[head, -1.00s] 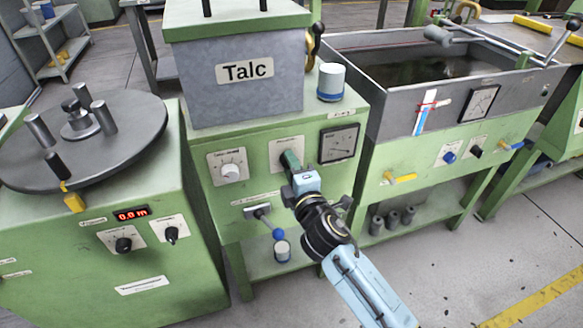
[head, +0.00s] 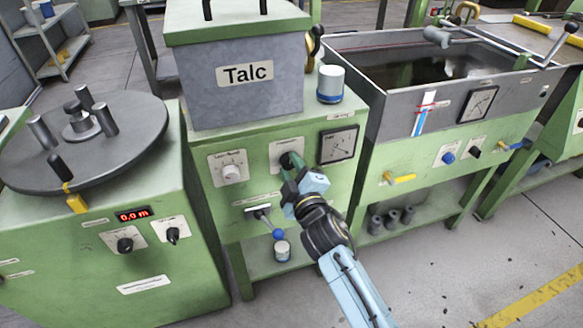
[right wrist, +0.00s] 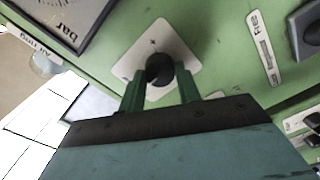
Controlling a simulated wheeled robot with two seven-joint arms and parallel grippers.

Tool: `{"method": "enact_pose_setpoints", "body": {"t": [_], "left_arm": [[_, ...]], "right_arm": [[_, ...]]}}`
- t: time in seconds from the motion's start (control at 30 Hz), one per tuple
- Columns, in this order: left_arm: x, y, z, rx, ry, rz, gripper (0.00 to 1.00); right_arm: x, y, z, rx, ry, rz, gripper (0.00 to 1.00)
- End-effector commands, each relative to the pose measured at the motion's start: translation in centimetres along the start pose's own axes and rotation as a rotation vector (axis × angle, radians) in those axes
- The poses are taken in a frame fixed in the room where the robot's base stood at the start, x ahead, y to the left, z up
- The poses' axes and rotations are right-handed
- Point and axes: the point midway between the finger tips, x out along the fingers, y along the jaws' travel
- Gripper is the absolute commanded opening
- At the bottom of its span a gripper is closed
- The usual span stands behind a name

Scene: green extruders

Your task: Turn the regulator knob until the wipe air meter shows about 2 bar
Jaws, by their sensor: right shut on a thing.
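The black regulator knob (right wrist: 160,68) sits on a white square plate (right wrist: 182,52) on the green panel, in the right wrist view. My right gripper (right wrist: 161,80) has its green fingers shut on either side of this knob. My left gripper is out of view.
Another meter (head: 478,104) is on the water tank at right. A turntable machine (head: 85,140) stands at left.

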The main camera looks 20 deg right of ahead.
Motion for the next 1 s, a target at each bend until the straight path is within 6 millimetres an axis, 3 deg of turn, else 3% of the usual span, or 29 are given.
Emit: {"method": "enact_pose_setpoints", "body": {"t": [0.3,0.33,0.47,0.8,0.9,1.0], "left_arm": [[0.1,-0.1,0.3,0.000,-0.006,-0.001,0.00],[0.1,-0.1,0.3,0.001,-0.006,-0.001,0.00],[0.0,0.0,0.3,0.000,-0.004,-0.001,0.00],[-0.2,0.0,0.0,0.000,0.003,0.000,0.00],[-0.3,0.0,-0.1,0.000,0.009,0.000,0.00],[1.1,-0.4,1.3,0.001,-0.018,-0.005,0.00]], "right_arm": [[0.0,0.0,0.0,0.001,0.000,0.000,0.10],[0.0,0.0,0.0,0.001,0.000,0.000,0.37],[0.0,0.0,0.0,0.000,0.000,0.000,0.54],[-0.2,0.0,0.0,0.000,0.000,0.000,0.55],[-1.1,0.0,0.0,0.001,0.000,-0.002,0.55],[-2.6,0.0,0.0,0.001,-0.001,-0.002,0.55]]}}
